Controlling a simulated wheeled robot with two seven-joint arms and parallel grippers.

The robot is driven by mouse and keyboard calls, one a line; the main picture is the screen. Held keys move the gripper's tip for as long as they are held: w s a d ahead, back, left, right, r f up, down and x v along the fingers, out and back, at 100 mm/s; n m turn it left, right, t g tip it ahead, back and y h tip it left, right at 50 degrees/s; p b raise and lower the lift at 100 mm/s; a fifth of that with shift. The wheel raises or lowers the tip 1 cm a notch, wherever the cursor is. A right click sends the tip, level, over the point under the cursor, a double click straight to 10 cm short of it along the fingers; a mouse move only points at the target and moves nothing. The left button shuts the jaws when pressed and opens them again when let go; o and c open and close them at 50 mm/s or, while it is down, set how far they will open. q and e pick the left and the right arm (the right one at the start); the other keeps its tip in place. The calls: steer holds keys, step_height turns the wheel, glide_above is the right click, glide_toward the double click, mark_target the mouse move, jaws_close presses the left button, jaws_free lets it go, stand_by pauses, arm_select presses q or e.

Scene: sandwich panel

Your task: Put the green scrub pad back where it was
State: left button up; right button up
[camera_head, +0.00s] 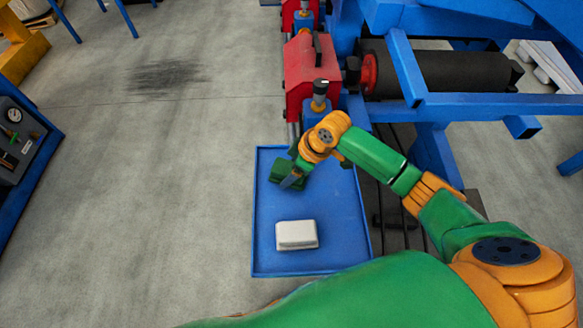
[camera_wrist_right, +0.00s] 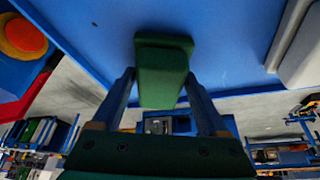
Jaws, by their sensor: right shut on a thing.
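The green scrub pad (camera_wrist_right: 163,75) is between the two blue fingers of my right gripper (camera_wrist_right: 162,105) in the right wrist view, over the blue tray. In the head view my right gripper (camera_head: 292,179) is above the far left part of the blue tray (camera_head: 330,205), with the green pad (camera_head: 279,171) at its fingers. It is shut on the pad. I cannot tell whether the pad touches the tray. My left gripper is not in view.
A pale grey block (camera_head: 297,235) lies in the near part of the tray, and its edge shows in the right wrist view (camera_wrist_right: 302,50). A red machine unit (camera_head: 312,70) and a dark roller (camera_head: 450,74) in a blue frame stand beyond. Right of the grey block, the tray is bare.

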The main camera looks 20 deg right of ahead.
steer(key=o, duration=1.1)
steer(key=shift+r, duration=0.2)
steer(key=p+v, duration=0.1)
steer(key=v, duration=1.1)
steer(key=shift+a, duration=0.1)
steer(key=shift+f, duration=0.1)
